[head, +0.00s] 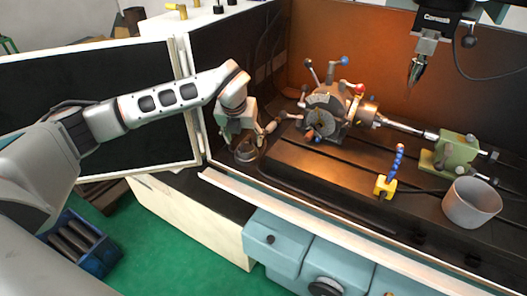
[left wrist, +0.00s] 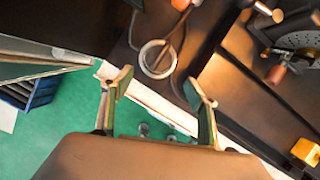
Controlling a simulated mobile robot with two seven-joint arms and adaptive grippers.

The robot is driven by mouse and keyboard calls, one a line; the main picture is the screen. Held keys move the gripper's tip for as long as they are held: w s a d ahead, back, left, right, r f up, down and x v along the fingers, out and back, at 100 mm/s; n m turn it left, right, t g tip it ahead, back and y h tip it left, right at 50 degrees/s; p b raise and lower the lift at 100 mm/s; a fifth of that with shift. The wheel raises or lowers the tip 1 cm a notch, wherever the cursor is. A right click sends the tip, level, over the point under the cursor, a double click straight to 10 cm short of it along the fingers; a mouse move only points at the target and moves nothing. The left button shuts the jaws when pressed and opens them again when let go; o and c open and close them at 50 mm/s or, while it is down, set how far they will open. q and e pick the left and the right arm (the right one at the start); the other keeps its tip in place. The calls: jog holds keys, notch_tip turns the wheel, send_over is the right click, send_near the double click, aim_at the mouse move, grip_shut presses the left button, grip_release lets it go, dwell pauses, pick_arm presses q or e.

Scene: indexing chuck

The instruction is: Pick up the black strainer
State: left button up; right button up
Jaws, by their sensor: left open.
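The black strainer (head: 246,151) looks like a small dark round piece with a lighter rim. It lies on the dark machine bed at the left end, near the front ledge. In the left wrist view its ring-shaped rim (left wrist: 158,59) shows ahead of the fingertips. My left gripper (head: 249,136) is over the strainer, with its fingers spread and nothing between them. In the left wrist view the open fingers (left wrist: 160,83) are apart from the ring, which lines up with the gap between them. My right gripper is not in view.
The indexing chuck (head: 327,110) with its ball-ended handles stands just right of my left gripper. A green tailstock (head: 456,151), a grey cup (head: 471,204) and a yellow-based blue nozzle (head: 385,187) are farther right. An open door panel (head: 98,104) stands left. A dark hose passes by the strainer.

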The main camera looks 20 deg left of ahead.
aim_at(245, 148)
pick_arm(q)
jog(key=shift+a+x, duration=0.15)
jog(key=shift+x, duration=0.45)
jog(key=shift+a+x, duration=0.15)
jog(key=shift+x, duration=3.15)
jog(key=shift+w+r, duration=0.15)
jog(key=c, duration=1.2)
